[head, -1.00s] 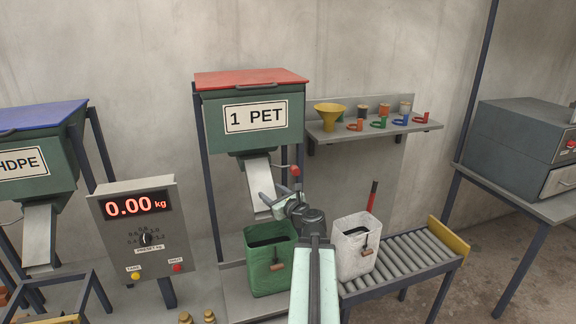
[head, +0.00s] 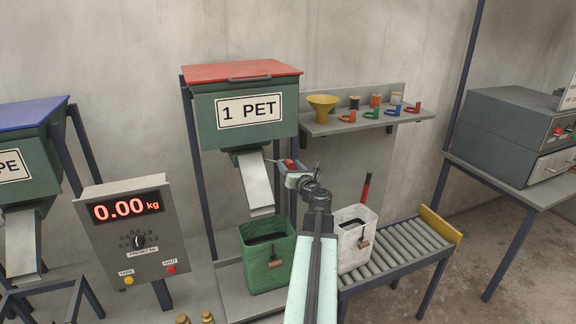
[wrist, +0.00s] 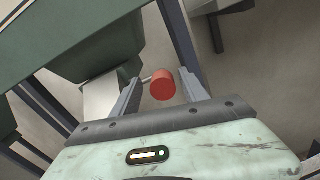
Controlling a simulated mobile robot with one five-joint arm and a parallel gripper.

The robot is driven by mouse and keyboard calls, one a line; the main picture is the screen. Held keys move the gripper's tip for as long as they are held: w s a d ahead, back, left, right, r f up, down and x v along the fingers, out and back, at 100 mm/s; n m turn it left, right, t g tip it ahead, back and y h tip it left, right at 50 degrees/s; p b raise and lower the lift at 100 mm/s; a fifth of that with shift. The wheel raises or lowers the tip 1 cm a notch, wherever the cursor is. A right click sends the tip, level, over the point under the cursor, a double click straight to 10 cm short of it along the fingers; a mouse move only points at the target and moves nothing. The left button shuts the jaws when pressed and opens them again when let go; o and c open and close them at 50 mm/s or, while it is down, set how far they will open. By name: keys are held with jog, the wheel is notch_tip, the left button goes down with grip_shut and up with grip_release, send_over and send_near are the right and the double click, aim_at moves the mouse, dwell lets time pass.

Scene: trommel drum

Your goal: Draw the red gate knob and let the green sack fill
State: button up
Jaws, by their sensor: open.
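The red gate knob (head: 290,164) is at the right side of the chute under the hopper marked 1 PET. In the wrist view the knob (wrist: 162,84) lies between the two open fingers of my gripper (wrist: 157,88), with a thin rod running from it to the left. My gripper (head: 294,170) is at the knob in the head view and hides part of it. The green sack (head: 268,262) stands upright and open-topped below the chute (head: 257,187). The scale display (head: 127,207) reads 0.00 kg.
A white sack (head: 352,240) stands right of my arm by the roller conveyor (head: 405,245). A shelf (head: 350,124) with a yellow funnel and coloured clips is on the wall behind. A blue-lidded hopper (head: 30,115) is at left.

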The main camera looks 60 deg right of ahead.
jog(key=shift+s, duration=0.15)
jog(key=shift+s+d, duration=0.1)
grip_shut()
dwell(1.2)
